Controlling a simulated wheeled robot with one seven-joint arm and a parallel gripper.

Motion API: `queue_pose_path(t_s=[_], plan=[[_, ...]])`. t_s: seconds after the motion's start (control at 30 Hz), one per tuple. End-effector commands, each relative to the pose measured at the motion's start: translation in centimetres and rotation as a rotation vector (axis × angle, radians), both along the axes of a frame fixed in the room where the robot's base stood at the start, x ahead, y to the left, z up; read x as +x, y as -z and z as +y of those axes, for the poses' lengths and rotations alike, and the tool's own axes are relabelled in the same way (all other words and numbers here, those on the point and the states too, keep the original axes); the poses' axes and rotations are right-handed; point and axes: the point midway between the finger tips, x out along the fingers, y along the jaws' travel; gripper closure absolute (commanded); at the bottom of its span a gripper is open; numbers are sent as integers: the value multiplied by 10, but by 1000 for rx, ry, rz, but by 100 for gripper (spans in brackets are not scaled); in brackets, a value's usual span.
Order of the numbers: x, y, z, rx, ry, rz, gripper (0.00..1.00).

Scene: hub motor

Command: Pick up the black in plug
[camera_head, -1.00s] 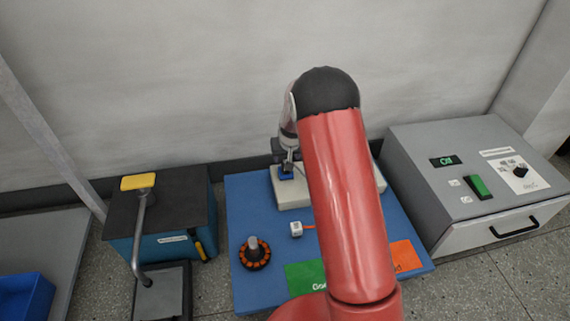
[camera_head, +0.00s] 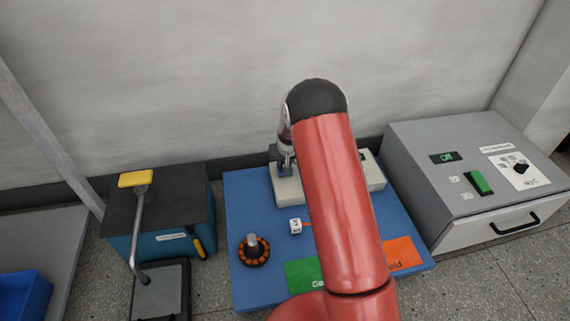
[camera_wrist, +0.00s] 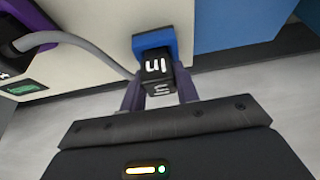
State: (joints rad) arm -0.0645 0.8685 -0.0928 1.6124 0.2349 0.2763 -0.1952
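The black In plug (camera_wrist: 155,69) has white lettering. In the wrist view it sits at a blue socket (camera_wrist: 153,41) on a pale box, with a grey cable beside it. My gripper (camera_wrist: 160,88) has one finger on each side of the plug, very close to its sides. I cannot tell whether both fingers press on it. In the head view my gripper (camera_head: 287,166) is down at the pale box (camera_head: 287,190), partly behind my red arm, and the plug cannot be made out there.
A lever press (camera_head: 140,205) stands left.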

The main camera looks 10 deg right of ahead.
Motion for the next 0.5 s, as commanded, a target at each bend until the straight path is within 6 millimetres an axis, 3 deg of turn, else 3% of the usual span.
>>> queue_pose_path(t_s=[0.17,0.5], plan=[[0,0,0,0,0,0,100],[0,-8,0,0,0,-1,100]])
